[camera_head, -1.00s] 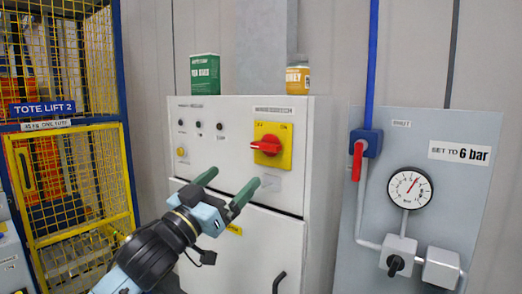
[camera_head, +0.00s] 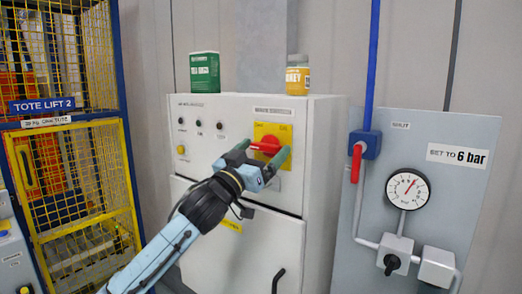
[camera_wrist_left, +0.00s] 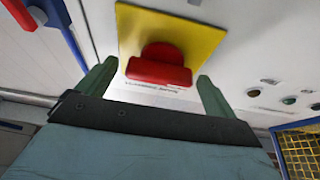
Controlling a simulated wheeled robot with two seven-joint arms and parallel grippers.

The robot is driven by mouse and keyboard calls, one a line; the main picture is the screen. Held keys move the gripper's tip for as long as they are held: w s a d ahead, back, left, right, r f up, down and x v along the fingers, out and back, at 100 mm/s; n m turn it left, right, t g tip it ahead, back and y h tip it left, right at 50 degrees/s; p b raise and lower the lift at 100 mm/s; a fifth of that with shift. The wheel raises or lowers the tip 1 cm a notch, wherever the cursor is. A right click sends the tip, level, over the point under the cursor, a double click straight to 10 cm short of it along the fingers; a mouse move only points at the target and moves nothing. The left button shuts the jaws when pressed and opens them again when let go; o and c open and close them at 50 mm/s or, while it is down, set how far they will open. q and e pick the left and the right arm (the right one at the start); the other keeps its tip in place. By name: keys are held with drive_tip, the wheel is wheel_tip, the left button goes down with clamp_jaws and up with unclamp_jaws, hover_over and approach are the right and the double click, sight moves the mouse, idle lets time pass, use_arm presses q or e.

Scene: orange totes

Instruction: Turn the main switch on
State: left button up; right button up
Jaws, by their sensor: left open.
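The main switch is a red rotary handle (camera_head: 268,146) on a yellow plate (camera_head: 284,131), on the front of a white cabinet (camera_head: 230,110). Its red handle lies roughly horizontal. My left gripper (camera_head: 264,153) is open in front of the plate, its green fingers on either side of the handle in the head view. In the left wrist view the red handle (camera_wrist_left: 159,66) shows just beyond and between the two open fingertips (camera_wrist_left: 158,72); I cannot tell whether they touch it. The lower plate is partly hidden by the gripper. My right gripper is not in view.
A panel at right carries a red-handled valve (camera_head: 357,160) and a gauge (camera_head: 407,188). A yellow mesh cage (camera_head: 80,190) stands at left. Small knobs sit left of the switch.

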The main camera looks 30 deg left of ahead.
use_arm(q)
drive_tip(key=shift+c, duration=0.2)
drive_tip(key=c, duration=0.9)
drive_tip(key=shift+c, duration=0.2)
